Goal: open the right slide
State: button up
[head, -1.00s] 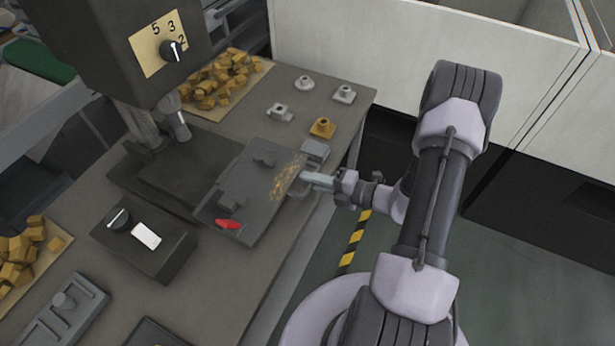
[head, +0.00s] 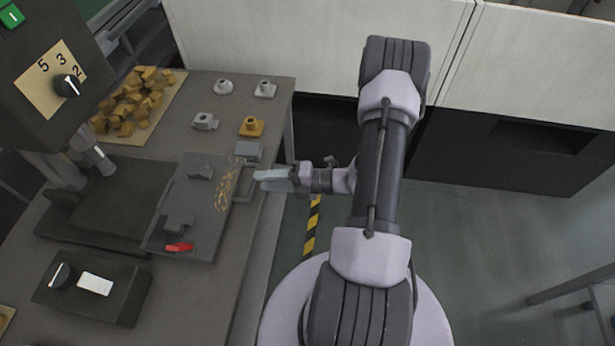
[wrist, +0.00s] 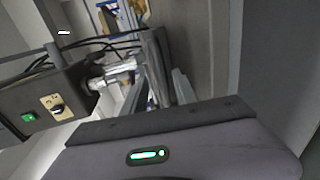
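The slide is a dark grey plate (head: 205,225) on the bench, to the right of the press base. It carries grey blocks, a red lever (head: 179,247) and a strip of yellow chips (head: 227,188). A thin grey loop handle (head: 243,195) stands out from its right edge. My gripper (head: 258,177) points left at the bench edge, just right of the handle, with a small gap seeming to lie between them. In the wrist view two pale fingers (wrist: 158,92) show apart, with a dark bar seen between them. Nothing is visibly held.
The press head with a dial (head: 68,86) stands at the left. A control box (head: 95,288) sits on the near bench. Several small grey parts and an orange part (head: 251,126) lie behind the slide. Pale panels (head: 320,50) close off the back; floor lies open at right.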

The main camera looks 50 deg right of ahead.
jog(key=p+v, duration=0.2)
jog(key=v, duration=1)
jog(key=shift+s+d, duration=0.2)
jog(key=shift+s, duration=0.1)
jog(key=shift+r, duration=0.1)
jog(key=w+a+r+n+g+h+b, duration=0.1)
jog(key=a+r+n+g+b, duration=0.1)
jog(key=a+r+n+g, duration=0.55)
jog(key=w+a+r+n+g+b, duration=0.1)
jog(key=w+a+r+n+g, duration=0.2)
jog(key=a+n, duration=0.8)
jog(key=s+a+r+n+t+h+b, duration=0.1)
jog(key=s+a+r+n+t+h, duration=0.1)
jog(key=n, duration=1)
jog(key=s+a+r+n+t+h+b, duration=0.1)
jog(key=s+a+r+n+h, duration=0.3)
jog(key=r+n, duration=0.4)
jog(key=s+a+n, duration=0.1)
jog(key=s+n, duration=0.1)
jog(key=n, duration=0.2)
jog(key=shift+s+r+t+b, duration=0.2)
jog(key=shift+r+t+b, duration=0.15)
jog(key=shift+b, duration=0.05)
